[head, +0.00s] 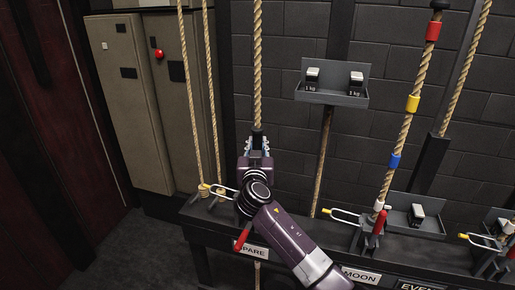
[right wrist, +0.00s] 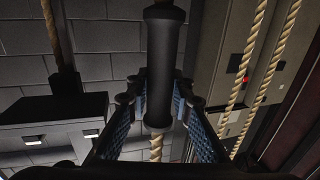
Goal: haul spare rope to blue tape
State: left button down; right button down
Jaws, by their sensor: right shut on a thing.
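The spare rope (head: 257,60) hangs vertically above the SPARE label (head: 251,250). My right gripper (head: 256,146) is shut on the black grip (right wrist: 160,75) of the spare rope; the right wrist view shows the blue-padded fingers on both sides of it. Rope comes out below the grip in the right wrist view. The blue tape (head: 394,161) is a band on the rope above the MOON label (head: 360,275), below a yellow band (head: 412,104) and a red band (head: 432,31). I see no blue band on the visible spare rope. My left gripper is not in view.
A dark rail (head: 190,217) carries red-handled levers and metal loops; my right arm hides part of the spare station. A weight shelf (head: 335,97) is on the brick wall. Two thin ropes (head: 188,90) hang left, before a beige cabinet (head: 128,110) with a red button.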

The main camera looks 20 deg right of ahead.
notch_tip(320, 180, up, 32)
jog(key=p, duration=1.3)
jog(key=shift+f+p, duration=0.25)
jog(key=shift+p, duration=0.1)
jog(key=shift+f, duration=0.1)
jog(key=c, duration=1.7)
grip_release()
send_near(257, 39)
jog(key=shift+s+a, duration=0.1)
jog(key=shift+s, duration=0.3)
